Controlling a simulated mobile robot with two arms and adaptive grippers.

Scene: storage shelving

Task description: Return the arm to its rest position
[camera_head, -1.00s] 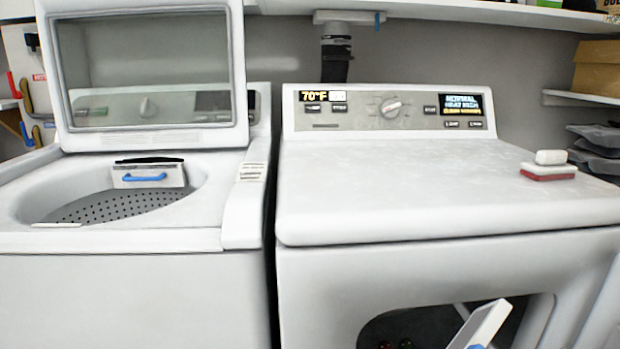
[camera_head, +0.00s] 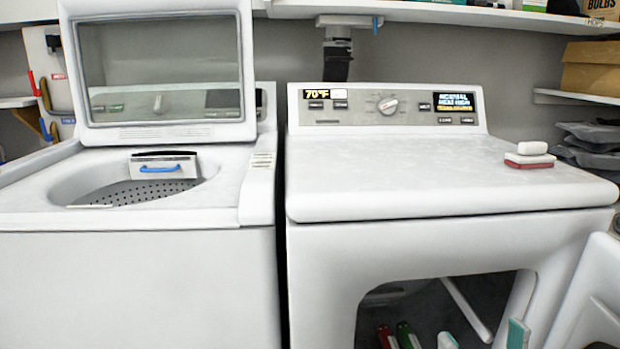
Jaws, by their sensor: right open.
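My right gripper (camera_head: 482,338) shows at the bottom edge, in front of the open dryer. Its two pale, teal-edged fingertips are spread apart, with nothing seen between them. The rest of that arm is below the picture. The white dryer (camera_head: 400,235) has its front opening uncovered, and its door (camera_head: 590,310) stands open at the right. Inside the opening are a red item (camera_head: 387,338) and a green item (camera_head: 406,336), both cut off by the bottom edge. My left gripper is out of view.
A white washer (camera_head: 130,265) with its lid (camera_head: 160,70) raised stands left. A white block (camera_head: 532,148) rests on a red-and-white one (camera_head: 530,161) on the dryer's top, which is otherwise clear. A shelf (camera_head: 440,14) runs above; a cardboard box (camera_head: 592,66) sits right.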

